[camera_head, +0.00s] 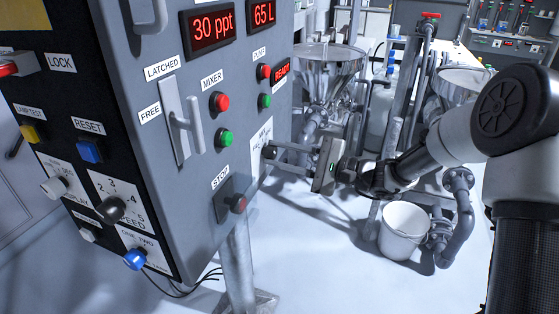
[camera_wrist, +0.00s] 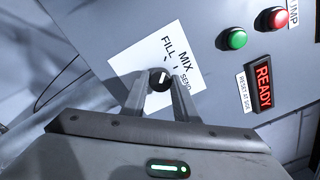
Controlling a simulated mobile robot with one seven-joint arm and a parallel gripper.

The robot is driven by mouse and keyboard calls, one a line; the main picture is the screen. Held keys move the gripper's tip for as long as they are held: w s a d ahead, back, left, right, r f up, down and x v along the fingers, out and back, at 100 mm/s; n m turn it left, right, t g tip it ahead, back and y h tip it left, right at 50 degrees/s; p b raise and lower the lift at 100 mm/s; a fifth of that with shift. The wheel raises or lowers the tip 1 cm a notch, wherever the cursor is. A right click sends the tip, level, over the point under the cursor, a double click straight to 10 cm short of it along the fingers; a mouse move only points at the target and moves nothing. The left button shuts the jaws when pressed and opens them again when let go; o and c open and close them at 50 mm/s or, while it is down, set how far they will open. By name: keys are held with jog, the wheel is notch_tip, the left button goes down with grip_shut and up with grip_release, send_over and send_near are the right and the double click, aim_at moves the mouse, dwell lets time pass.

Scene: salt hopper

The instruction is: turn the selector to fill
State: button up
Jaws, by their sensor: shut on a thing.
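The selector (camera_wrist: 159,80) is a small round black knob with a white pointer mark, on a white plate (camera_wrist: 205,70) lettered FILL, MIX and SEND. My gripper (camera_wrist: 159,90) is shut on the knob, one finger on each side. In the head view my gripper (camera_head: 272,152) reaches the panel's right face from the right, and its fingers partly hide the knob and plate.
A red READY display (camera_wrist: 264,84) and a green button (camera_wrist: 236,39) are near the plate. The panel (camera_head: 215,160) also carries a STOP button (camera_head: 238,204) below and a latch handle (camera_head: 184,120). A white bucket (camera_head: 404,230), pipes and steel hoppers (camera_head: 328,65) stand beyond my arm.

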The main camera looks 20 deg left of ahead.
dwell(0.3)
jog(key=o, duration=1.1)
jog(key=shift+c, duration=0.2)
jog(key=s+d+p, duration=0.1)
jog(key=d+p, duration=0.1)
jog(key=d, duration=1.5)
jog(key=shift+s+d+f, duration=0.2)
jog(key=shift+s, duration=0.15)
